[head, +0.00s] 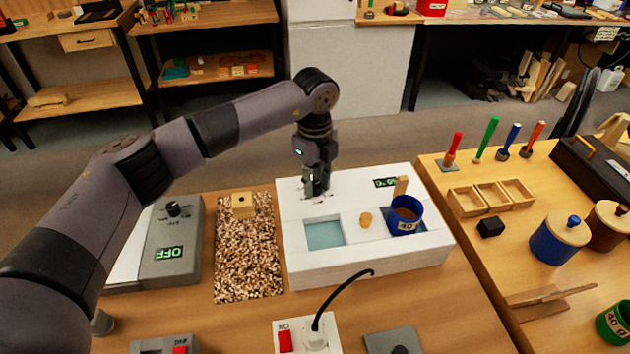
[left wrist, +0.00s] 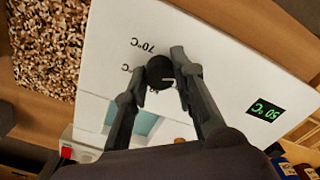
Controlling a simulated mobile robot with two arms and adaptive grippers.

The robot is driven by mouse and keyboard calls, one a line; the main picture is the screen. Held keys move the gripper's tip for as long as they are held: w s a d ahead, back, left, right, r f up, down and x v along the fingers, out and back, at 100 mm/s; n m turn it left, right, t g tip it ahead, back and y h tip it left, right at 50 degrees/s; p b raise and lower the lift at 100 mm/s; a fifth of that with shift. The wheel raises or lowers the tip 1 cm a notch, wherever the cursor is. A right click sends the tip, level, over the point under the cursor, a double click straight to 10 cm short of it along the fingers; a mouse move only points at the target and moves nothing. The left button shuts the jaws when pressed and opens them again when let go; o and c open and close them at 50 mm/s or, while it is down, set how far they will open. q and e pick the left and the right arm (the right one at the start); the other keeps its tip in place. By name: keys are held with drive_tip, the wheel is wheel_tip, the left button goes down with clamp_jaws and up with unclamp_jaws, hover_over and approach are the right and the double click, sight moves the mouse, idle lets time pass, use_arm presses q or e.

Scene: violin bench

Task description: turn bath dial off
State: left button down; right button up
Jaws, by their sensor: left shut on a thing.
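The bath is a white box (head: 345,270) on the wooden bench, with a water-filled opening (head: 324,233) in its top. Its black dial (left wrist: 160,71) shows between my left fingertips in the left wrist view, beside printed marks, one reading 70 °C. My left gripper (head: 316,190) points down at the back left of the bath's top, and it also shows in the left wrist view (left wrist: 158,77). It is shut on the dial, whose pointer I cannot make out. My right gripper is out of view.
A blue cup (head: 405,222) marked 40 sits in the bath's right side, near a small wooden knob (head: 365,219). Left are a pebbled mat (head: 248,270) with a wooden block and a grey device (head: 172,240) showing OFF. A black cable (head: 335,293) rises in front.

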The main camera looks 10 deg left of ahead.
sight(315, 185)
use_arm(q)
drive_tip(key=shift+n, duration=0.7)
drive_tip(key=shift+r, duration=0.1)
drive_tip(key=c, duration=1.3)
unclamp_jaws()
drive_tip(key=shift+c, duration=0.2)
wheel_tip(315, 185, up, 12)
